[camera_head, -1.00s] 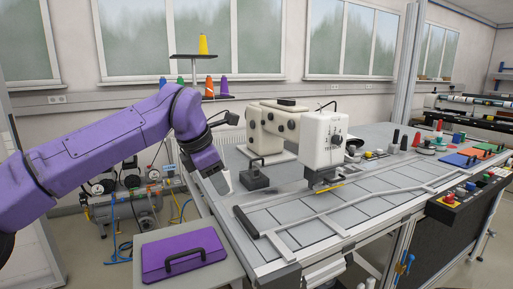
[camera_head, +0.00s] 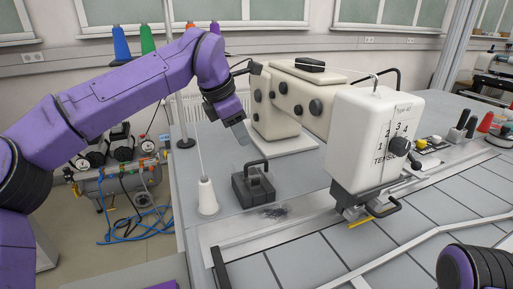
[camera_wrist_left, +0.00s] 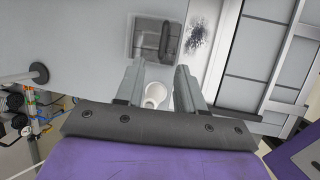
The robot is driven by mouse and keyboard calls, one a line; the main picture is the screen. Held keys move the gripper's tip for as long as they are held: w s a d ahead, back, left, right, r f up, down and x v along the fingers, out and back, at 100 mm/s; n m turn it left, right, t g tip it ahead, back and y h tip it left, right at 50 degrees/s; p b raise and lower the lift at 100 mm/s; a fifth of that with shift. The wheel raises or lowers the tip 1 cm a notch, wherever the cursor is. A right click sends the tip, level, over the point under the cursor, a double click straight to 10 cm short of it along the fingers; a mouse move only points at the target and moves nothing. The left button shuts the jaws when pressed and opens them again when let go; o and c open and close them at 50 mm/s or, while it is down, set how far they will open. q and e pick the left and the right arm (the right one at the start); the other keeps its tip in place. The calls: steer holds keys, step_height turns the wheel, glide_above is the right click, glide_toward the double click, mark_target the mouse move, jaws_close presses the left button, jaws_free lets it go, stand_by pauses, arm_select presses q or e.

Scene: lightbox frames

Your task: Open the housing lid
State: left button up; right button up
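The cream sewing-machine housing (camera_head: 300,105) stands on the worktable, with a white head box (camera_head: 365,140) bearing a dial at its right end. A black flat piece (camera_head: 310,65) lies on top of the housing; I cannot tell which part is the lid. My left gripper (camera_head: 243,136) hangs in front of the housing's left end, above a dark block with a handle (camera_head: 253,188). In the left wrist view the gripper's two fingers (camera_wrist_left: 158,78) are apart with nothing held between them. My right gripper is out of view; only part of my right arm shows at the lower right.
A white cone (camera_head: 207,198) with a thin rod stands left of the dark block. A dark scatter (camera_head: 275,212) lies on the plate before it. A yellow strip (camera_head: 362,222) sits under the head box. Rails (camera_head: 430,238) cross the tiled tabletop.

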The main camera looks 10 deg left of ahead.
mark_target(251, 163)
arm_select(q)
steer(key=x, duration=0.4)
steer(key=p+x, duration=0.1)
steer(key=x, duration=0.4)
steer(key=shift+s+d+f, duration=0.1)
steer(key=shift+s+f, duration=0.05)
steer(key=shift+f, duration=0.1)
steer(key=shift+s, duration=0.15)
jaws_close()
